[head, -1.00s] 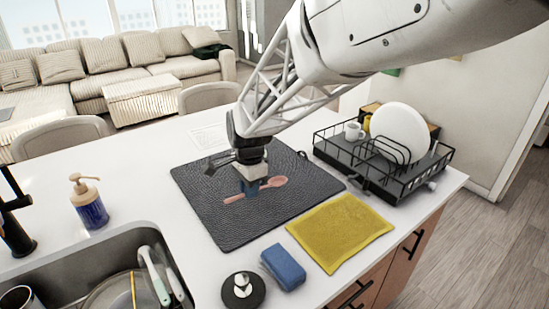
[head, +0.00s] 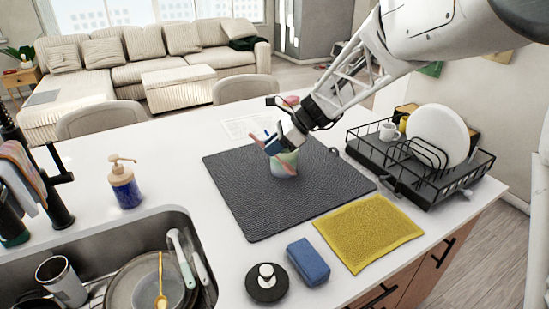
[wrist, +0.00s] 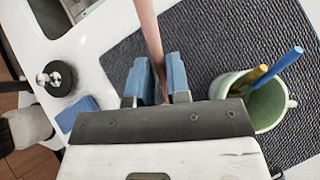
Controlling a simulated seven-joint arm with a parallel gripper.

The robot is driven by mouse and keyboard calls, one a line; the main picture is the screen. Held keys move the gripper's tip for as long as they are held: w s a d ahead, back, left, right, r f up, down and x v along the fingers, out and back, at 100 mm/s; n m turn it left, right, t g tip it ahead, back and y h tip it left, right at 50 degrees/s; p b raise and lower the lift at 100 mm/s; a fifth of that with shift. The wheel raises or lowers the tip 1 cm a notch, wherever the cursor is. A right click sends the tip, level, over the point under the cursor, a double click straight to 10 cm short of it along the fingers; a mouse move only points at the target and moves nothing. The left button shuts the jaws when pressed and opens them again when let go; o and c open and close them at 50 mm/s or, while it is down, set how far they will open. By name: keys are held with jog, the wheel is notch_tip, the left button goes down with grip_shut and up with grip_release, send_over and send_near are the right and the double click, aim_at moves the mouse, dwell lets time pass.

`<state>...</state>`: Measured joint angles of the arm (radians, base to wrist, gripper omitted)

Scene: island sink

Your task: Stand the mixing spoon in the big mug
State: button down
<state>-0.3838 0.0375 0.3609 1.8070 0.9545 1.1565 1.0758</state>
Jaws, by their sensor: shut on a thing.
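The pale green big mug (head: 284,169) stands upright on the dark mat, partly hidden by the gripper and handle. In the wrist view the mug (wrist: 268,112) is right of the fingers, holding a blue and a yellow utensil. The spoon is outside the mug.
The dark mat (head: 245,210) has free room at its front. A yellow cloth (head: 367,232), blue sponge (head: 308,262) and black stopper (head: 267,283) lie nearer. A black dish rack (head: 430,183) with a plate and white cup stands right. The sink and soap bottle (head: 124,185) are left.

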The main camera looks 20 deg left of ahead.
jog(key=w+d+r+m+t+y, duration=0.3)
jog(key=w+r+y, duration=0.6)
jog(key=w+r, duration=0.3)
jog(key=w+m, duration=0.1)
jog(key=w, duration=0.2)
jog(key=shift+d+r, duration=0.15)
jog(key=shift+r, duration=0.1)
jog(key=shift+f, duration=0.25)
notch_tip(320, 180, down, 13)
dwell(1.7)
jog(key=shift+f, duration=0.15)
jog(key=c, duration=1)
grip_release()
